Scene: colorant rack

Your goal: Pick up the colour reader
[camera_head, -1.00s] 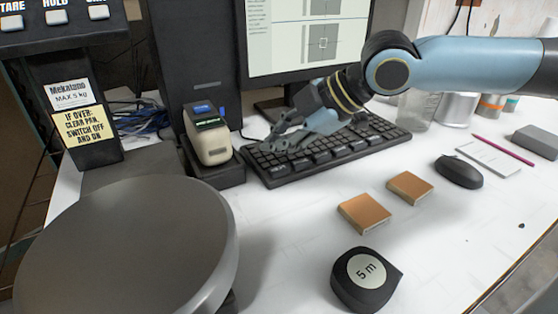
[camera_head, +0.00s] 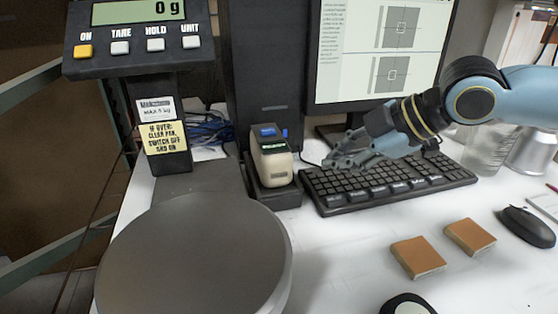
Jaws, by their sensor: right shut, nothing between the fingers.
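The colour reader (camera_head: 273,163) is a small cream and dark device with a blue button on top. It sits upright in its black dock (camera_head: 272,195), left of the keyboard. My right gripper (camera_head: 330,163) is shut and empty. It hangs over the keyboard's left end, to the right of the reader and apart from it. My left gripper is not in view.
The black keyboard (camera_head: 400,190) lies below the monitor (camera_head: 385,50). A scale with a round grey pan (camera_head: 195,255) fills the front left. Two brown blocks (camera_head: 418,257) and a mouse (camera_head: 527,227) lie at right.

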